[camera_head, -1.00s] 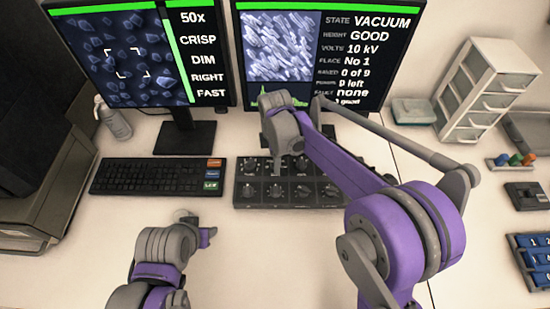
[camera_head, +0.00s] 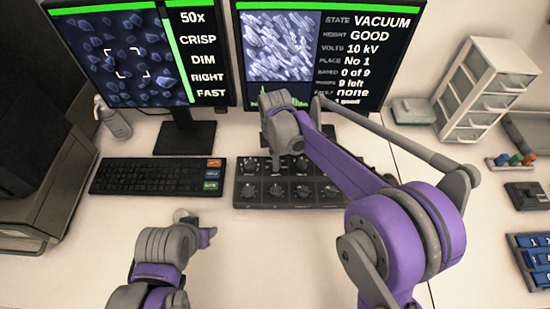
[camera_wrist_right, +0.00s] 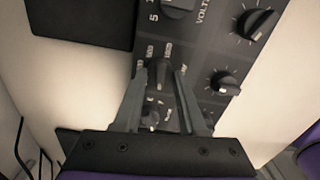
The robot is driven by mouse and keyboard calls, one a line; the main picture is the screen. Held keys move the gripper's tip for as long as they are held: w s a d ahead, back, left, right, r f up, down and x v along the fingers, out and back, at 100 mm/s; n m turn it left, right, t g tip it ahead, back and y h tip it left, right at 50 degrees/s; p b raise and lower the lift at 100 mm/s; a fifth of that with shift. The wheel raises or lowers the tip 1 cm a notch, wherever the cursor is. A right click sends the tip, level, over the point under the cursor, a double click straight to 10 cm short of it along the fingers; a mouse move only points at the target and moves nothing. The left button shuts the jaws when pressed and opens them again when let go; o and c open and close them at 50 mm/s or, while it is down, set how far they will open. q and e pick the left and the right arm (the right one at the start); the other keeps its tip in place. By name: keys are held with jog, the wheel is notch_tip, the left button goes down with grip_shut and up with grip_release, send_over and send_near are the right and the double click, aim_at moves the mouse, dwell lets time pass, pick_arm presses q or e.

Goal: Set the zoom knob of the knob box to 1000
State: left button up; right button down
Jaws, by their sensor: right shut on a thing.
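The knob box (camera_head: 250,200), a dark panel with two rows of knobs, lies on the desk below the right monitor. My right gripper (camera_head: 275,163) reaches down over its upper row; my wrist hides part of the box. In the right wrist view, the two fingers (camera_wrist_right: 160,78) stand on either side of a small dark knob (camera_wrist_right: 158,72) with printed scale marks around it, and are shut on it. The labels near it are too small to read surely. The left monitor (camera_head: 140,55) reads 50x. My left gripper (camera_head: 205,235) hangs over the desk; its fingers are unclear.
Other knobs (camera_wrist_right: 225,82) sit close beside the gripped one. A keyboard (camera_head: 140,177) lies left of the box. The right monitor (camera_head: 320,50) stands behind it. A drawer unit (camera_head: 485,90) is at the right. The front desk between my arms is clear.

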jog(key=m, duration=0.4)
jog(key=shift+w+m+b, duration=0.1)
jog(key=shift+m+b, duration=0.2)
jog(key=shift+m, duration=0.1)
jog(key=m, duration=0.4)
jog(key=shift+m, duration=0.3)
jog(key=m, duration=0.4)
jog(key=shift+m+b, duration=0.3)
jog(key=m, duration=0.5)
jog(key=shift+d, duration=0.1)
jog(key=m, duration=1)
jog(key=shift+d, duration=0.1)
jog(key=m, duration=0.5)
jog(key=shift+m, duration=2.6)
